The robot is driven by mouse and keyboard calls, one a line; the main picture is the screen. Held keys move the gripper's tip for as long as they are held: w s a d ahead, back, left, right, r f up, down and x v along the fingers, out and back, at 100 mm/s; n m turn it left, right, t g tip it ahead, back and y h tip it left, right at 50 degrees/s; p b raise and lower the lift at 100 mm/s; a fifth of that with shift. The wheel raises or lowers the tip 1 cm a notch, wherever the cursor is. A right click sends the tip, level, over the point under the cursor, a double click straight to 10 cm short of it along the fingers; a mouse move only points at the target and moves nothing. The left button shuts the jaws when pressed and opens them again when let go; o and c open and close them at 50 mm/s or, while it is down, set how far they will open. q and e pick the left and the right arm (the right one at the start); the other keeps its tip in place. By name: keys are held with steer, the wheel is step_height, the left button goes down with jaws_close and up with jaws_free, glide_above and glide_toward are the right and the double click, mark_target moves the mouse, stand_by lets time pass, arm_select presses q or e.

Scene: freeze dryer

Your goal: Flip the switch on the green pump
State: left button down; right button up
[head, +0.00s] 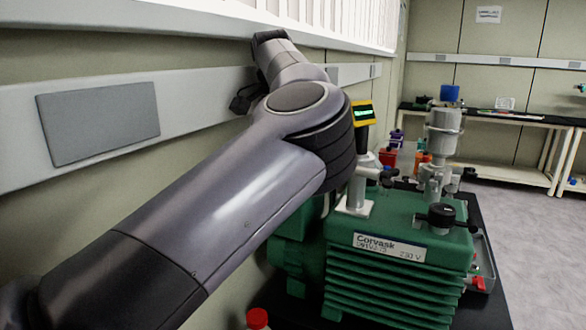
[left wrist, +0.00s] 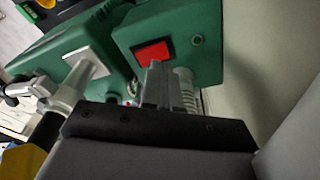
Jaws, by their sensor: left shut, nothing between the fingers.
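The green pump (head: 400,265) with a "Corvask" label stands on a dark bench top in the head view. My left arm reaches across it from the left, and the arm hides the pump's rear left part and my left gripper. In the left wrist view, a red switch (left wrist: 153,52) sits in a black frame on a green housing (left wrist: 195,45) of the pump. My left gripper (left wrist: 155,70) is shut and empty, with its fingertips close below the switch. I cannot tell whether they touch it. My right gripper is in neither view.
A metal cylinder fitting (head: 441,135) rises from the pump top. A red-capped bottle (head: 258,319) is in front. The wall is close on the left. A far table (head: 510,150) is at right.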

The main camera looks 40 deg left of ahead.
arm_select(q)
step_height(320, 180, up, 2)
steer(key=shift+r+p, duration=0.2)
steer(key=shift+p, duration=0.1)
steer(key=shift+r, duration=1.05)
